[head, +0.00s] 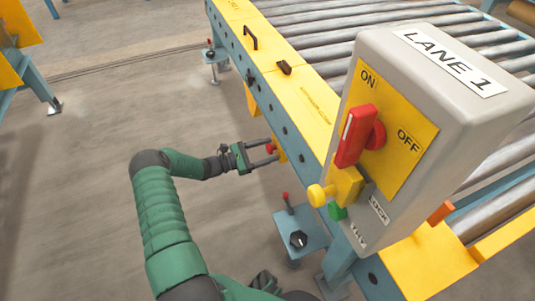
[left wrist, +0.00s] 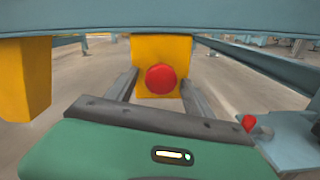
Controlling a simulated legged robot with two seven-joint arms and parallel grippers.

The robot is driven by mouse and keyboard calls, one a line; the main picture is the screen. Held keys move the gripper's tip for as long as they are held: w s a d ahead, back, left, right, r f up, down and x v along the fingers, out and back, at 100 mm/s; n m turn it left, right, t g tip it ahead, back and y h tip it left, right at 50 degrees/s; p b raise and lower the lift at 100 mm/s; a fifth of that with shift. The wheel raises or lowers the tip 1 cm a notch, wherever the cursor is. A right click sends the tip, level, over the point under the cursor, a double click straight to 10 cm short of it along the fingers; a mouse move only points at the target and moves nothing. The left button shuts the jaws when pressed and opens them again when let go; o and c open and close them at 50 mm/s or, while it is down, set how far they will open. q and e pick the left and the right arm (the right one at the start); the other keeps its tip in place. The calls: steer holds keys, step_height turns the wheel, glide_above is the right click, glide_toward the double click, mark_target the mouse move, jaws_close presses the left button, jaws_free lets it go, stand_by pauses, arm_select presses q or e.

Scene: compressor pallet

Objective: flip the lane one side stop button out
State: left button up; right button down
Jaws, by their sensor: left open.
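The red side stop button (left wrist: 161,79) sits on the face of a yellow box (left wrist: 150,50) below the conveyor's side rail. It also shows in the head view (head: 270,149), by my fingers. My left gripper (head: 277,152) is open, its two fingers reaching toward the box. In the left wrist view the fingers (left wrist: 158,88) stand left and right of the button, and I see no contact with it. The lane 1 control box (head: 440,90) stands at the right with a red switch handle (head: 356,136). My right gripper is not in view.
The blue and yellow conveyor rail (head: 300,95) runs above the button, with rollers (head: 330,35) behind it. A blue foot plate (head: 300,232) with a red-topped pin stands nearer. Another yellow block (left wrist: 25,78) hangs at the left in the wrist view.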

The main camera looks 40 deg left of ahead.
arm_select(q)
jaws_close()
stand_by(0.4)
steer(key=shift+s+a+p, duration=0.25)
steer(key=shift+s+p, duration=0.3)
steer(key=shift+p, duration=0.1)
jaws_free()
